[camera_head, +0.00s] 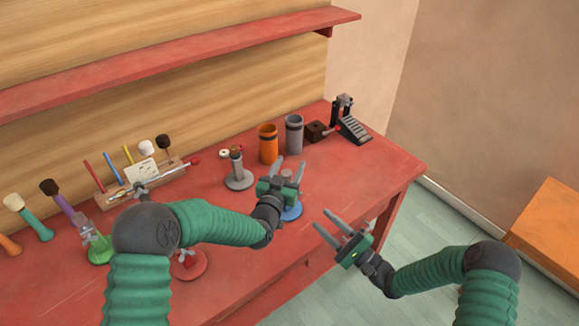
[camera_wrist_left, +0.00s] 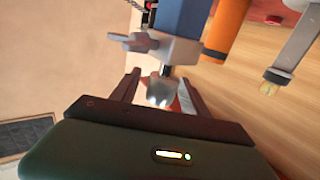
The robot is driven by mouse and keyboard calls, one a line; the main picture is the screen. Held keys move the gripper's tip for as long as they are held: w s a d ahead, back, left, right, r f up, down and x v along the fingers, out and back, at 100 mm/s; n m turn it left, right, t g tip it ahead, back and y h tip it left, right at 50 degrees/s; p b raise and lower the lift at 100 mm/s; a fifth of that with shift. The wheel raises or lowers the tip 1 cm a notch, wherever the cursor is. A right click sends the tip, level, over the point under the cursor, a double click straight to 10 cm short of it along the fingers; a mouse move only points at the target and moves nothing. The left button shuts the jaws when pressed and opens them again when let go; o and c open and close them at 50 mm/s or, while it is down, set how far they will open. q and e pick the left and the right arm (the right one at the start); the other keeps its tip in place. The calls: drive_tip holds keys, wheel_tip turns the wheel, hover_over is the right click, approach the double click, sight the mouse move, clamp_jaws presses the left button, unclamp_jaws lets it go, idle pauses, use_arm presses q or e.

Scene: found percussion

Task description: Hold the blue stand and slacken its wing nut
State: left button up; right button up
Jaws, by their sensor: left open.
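The blue stand (camera_head: 292,212) is on the red table near its front edge, its round blue base partly hidden by my left gripper (camera_head: 290,160). The gripper is open, over the stand's upper part. In the left wrist view, a blue part (camera_wrist_left: 179,18) sits above a grey block with what looks like the wing nut (camera_wrist_left: 132,42). A rounded grey piece shows between the open fingers (camera_wrist_left: 160,85); I cannot tell whether they touch it. My right gripper (camera_head: 321,218) is open and empty, off the table's front edge, right of the stand.
A grey stand (camera_head: 239,180) is to the left. An orange cup (camera_head: 268,145), a grey cup (camera_head: 294,135) and a black pedal (camera_head: 353,130) are behind. Green (camera_head: 100,254) and red (camera_head: 190,265) stands, a tool rack (camera_head: 110,201) and mallets are left. The table's right end is clear.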

use_arm(q)
clamp_jaws()
idle(0.3)
idle(1.1)
